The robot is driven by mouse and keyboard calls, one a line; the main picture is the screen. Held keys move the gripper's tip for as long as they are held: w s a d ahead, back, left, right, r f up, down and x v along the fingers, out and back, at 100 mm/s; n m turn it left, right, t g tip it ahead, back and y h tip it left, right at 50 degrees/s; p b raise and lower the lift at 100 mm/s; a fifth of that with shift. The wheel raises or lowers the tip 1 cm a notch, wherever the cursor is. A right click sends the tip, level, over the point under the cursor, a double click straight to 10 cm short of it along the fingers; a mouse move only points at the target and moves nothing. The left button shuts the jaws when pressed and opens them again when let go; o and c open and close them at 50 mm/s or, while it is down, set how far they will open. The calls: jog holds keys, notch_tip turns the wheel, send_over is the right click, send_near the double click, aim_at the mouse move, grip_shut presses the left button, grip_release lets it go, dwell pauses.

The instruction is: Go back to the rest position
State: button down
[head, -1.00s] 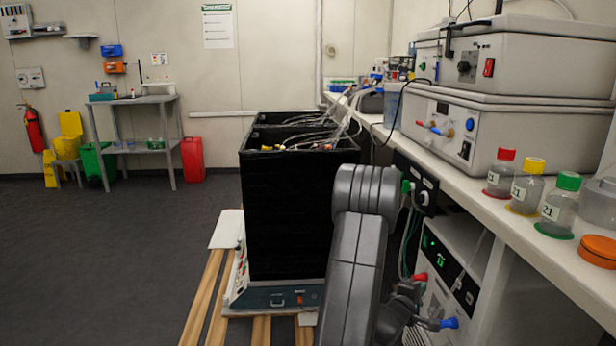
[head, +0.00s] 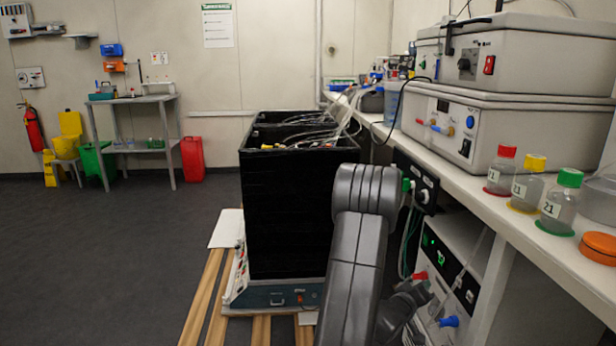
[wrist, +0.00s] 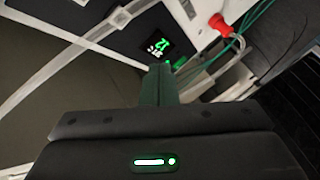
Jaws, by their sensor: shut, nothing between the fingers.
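My gripper (wrist: 160,85) shows in the wrist view with its two dark fingers together and nothing held between them. It points toward the front of a white unit with a dark panel and a green lit display (wrist: 163,47). A red connector (wrist: 217,22) and green tubes are beyond the fingers to the right. In the head view my grey arm rises in front of the black box and bends down at the right. The gripper's fingertips cannot be made out there.
A tall black open box (head: 290,215) with tubes stands left of my arm on a blue-grey base (head: 285,296). The white bench (head: 470,195) at right bears grey devices and a red-capped bottle (head: 502,170), a yellow-capped one (head: 528,185) and a green-capped one (head: 560,203).

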jog(key=shift+m, duration=1.1)
